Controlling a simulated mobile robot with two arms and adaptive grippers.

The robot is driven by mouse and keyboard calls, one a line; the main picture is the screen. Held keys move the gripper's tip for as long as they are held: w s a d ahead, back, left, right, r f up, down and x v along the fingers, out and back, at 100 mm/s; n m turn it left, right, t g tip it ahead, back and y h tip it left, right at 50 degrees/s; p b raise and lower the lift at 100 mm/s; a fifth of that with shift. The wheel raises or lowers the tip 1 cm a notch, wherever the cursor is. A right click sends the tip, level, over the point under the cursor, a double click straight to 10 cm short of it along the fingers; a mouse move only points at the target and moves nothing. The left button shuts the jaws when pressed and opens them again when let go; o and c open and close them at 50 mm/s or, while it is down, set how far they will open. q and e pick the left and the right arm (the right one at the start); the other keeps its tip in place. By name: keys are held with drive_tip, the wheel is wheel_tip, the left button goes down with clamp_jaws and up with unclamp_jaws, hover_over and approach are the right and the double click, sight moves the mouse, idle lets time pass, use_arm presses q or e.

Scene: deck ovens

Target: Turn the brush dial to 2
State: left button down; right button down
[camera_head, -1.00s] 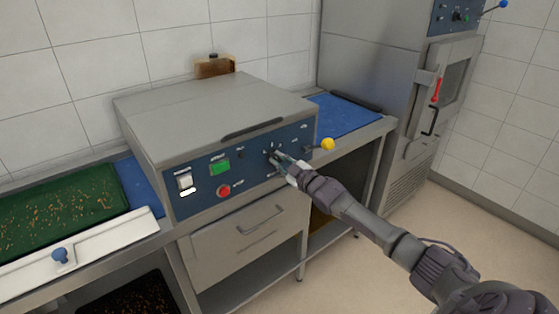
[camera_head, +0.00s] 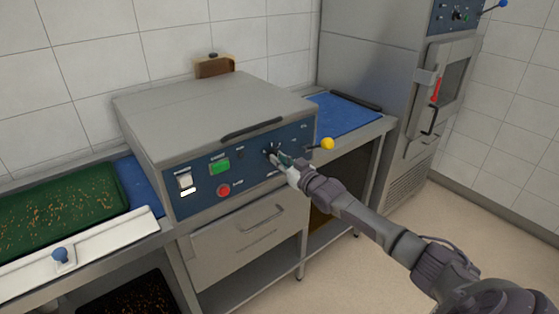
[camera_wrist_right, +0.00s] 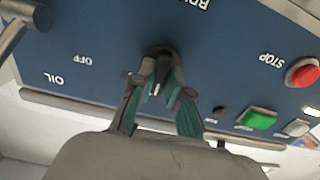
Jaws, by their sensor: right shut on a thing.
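The brush dial (camera_wrist_right: 160,52) is a small dark knob on the blue front panel of the grey machine. In the right wrist view its far part shows between my fingertips, and a pale mark shows on it. My right gripper (camera_wrist_right: 158,78) is shut on the dial, one finger on each side. In the head view the right gripper (camera_head: 275,157) reaches the panel from the lower right and partly covers the dial (camera_head: 267,153). The numbers around the dial are too small or hidden to read. My left gripper is not in view.
A lever with a yellow knob (camera_head: 327,144) stands out just right of the gripper. A red stop button (camera_head: 223,191), a green button (camera_head: 219,167) and a white switch (camera_head: 185,181) are left on the panel. A drawer (camera_head: 250,232) lies below.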

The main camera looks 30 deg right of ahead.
idle(0.5)
drive_tip(key=c, duration=1.1)
unclamp_jaws()
drive_tip(key=shift+c, duration=0.2)
drive_tip(key=shift+s, duration=0.1)
drive_tip(key=s+d, duration=0.1)
drive_tip(key=s, duration=1)
drive_tip(key=shift+s, duration=0.4)
